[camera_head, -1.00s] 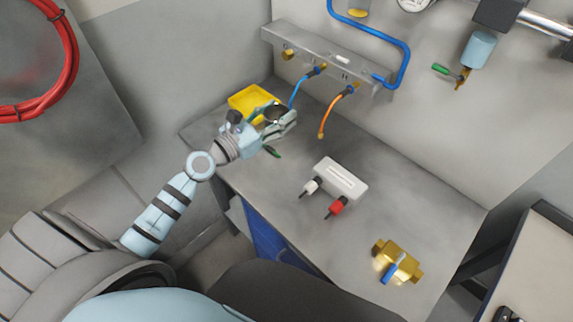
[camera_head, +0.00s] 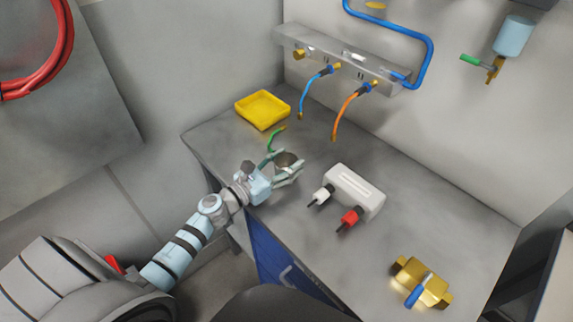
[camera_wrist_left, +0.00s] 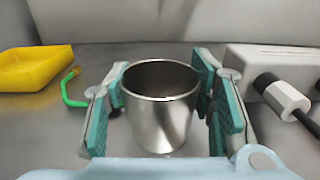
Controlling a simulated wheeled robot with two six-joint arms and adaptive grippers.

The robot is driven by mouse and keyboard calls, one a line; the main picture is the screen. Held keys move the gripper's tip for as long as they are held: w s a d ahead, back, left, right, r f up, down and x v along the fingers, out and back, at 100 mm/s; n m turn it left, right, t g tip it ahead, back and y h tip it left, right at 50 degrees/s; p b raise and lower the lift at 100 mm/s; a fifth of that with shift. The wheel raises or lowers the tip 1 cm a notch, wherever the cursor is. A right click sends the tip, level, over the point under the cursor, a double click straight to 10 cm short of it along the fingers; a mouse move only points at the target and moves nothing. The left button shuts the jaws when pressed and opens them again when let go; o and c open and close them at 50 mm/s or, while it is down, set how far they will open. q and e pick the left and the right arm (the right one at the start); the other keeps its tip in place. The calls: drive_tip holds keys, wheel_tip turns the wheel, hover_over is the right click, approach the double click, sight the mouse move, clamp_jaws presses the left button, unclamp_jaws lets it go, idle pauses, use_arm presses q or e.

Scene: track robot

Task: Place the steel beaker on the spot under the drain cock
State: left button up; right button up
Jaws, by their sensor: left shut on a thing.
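The steel beaker (camera_wrist_left: 161,118) is upright between the teal pads of my left gripper (camera_wrist_left: 165,105) in the left wrist view. In the head view the left gripper (camera_head: 288,169) is shut on the beaker (camera_head: 287,160) over the bench, left of the white manifold block. I cannot tell whether the beaker's base touches the bench. The drain cock (camera_head: 494,68), brass with a green lever, hangs under a light-blue cylinder (camera_head: 513,36) on the back wall at upper right. No marked spot shows below it. My right gripper is not in view.
A yellow tray (camera_head: 263,110) and a green hose (camera_head: 276,138) lie behind the gripper. A brass valve (camera_head: 420,282) sits at front right. Blue and orange hoses hang from the wall rail (camera_head: 345,62). The bench's right part (camera_head: 450,215) is clear.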

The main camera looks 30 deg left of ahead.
use_arm(q)
drive_tip(key=shift+f, duration=0.1)
drive_tip(key=o, duration=1.2)
drive_tip(key=shift+c, duration=0.2)
